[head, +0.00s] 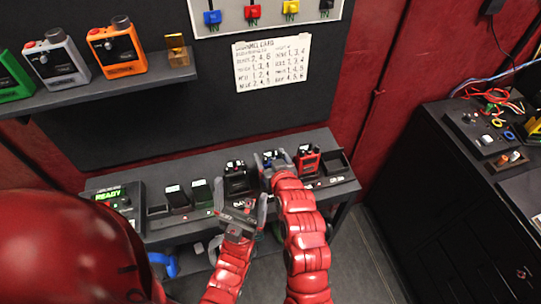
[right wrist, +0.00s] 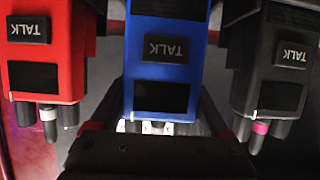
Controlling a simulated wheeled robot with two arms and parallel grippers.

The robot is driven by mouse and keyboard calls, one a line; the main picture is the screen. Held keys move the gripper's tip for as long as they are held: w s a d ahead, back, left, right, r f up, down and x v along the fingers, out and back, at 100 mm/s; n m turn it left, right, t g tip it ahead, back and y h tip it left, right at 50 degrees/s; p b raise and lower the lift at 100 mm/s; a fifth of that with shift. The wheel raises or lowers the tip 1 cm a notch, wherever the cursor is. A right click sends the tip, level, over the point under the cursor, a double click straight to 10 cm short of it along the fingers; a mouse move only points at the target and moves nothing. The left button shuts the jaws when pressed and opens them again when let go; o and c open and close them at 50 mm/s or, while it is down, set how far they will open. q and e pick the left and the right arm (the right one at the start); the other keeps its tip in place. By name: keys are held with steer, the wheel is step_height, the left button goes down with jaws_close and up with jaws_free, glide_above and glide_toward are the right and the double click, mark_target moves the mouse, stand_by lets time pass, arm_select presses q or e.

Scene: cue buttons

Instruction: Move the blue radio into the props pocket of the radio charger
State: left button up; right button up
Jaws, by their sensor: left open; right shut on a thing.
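The blue radio (head: 269,156) stands in the row on the radio charger (head: 155,238), between a black radio (head: 236,180) and a red radio (head: 307,160). My right gripper (head: 276,162) is shut on the blue radio. In the right wrist view the blue radio (right wrist: 168,70) appears upside down in the middle, with the red radio (right wrist: 45,60) left and the black one (right wrist: 275,70) right. Whether it is still seated is hidden. An empty pocket (head: 336,164) shows at the right end, another (head: 158,210) further left; the pocket labels are unreadable. My left gripper (head: 240,196) is open and empty in front of the black radio.
A box with a lit READY screen (head: 110,196) stands at the charger's left. A shelf (head: 120,88) above holds orange, grey and green devices. A handwritten sheet (head: 272,62) hangs on the back panel. A dark cabinet (head: 440,200) with cables stands right.

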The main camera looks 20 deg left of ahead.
steer(key=shift+f, duration=0.3)
steer(key=o, duration=1.4)
steer(key=shift+s, duration=0.15)
